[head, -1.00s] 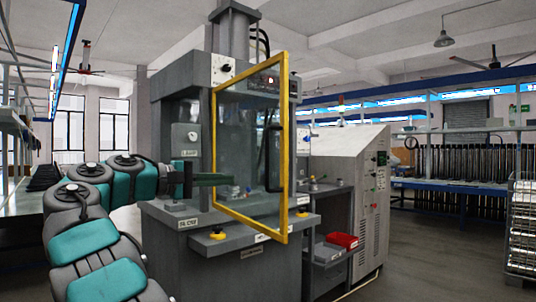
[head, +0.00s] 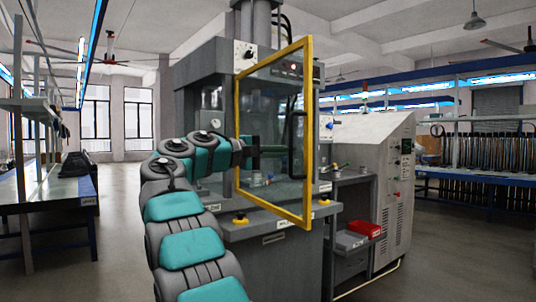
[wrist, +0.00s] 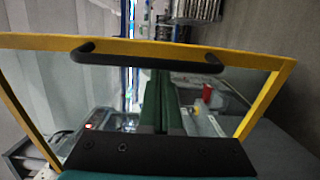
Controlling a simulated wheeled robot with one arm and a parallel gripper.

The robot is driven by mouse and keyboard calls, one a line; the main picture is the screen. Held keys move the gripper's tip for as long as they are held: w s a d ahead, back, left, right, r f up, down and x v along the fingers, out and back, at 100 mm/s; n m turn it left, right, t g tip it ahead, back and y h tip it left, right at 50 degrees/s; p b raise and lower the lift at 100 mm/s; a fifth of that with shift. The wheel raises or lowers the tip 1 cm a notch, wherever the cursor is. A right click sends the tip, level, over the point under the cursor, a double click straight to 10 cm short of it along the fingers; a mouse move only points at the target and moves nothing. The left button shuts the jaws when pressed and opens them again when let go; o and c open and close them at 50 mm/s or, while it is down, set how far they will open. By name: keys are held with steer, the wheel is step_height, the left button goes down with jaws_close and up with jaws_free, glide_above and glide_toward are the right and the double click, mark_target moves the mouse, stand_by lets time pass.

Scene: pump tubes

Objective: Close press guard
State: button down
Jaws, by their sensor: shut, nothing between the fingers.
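The press guard is a clear panel in a yellow frame (head: 308,130). In the head view it stands swung out from the grey press (head: 205,110), at an angle to its front. A black bar handle (head: 291,140) is on the guard's right upright; it also shows in the wrist view (wrist: 148,56). My gripper (head: 284,150), with dark green fingers, is shut and empty. Its tips point at the handle's middle and look close to it. In the wrist view the fingers (wrist: 161,76) end just below the handle; whether they touch it I cannot tell.
A grey control cabinet (head: 373,190) stands right of the press, with a red bin (head: 365,229) on a low shelf beside it. A workbench (head: 50,192) is at the left; floor between is clear.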

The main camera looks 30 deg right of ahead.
steer(key=shift+s+d, duration=0.15)
steer(key=shift+d, duration=0.95)
steer(key=shift+d, duration=0.15)
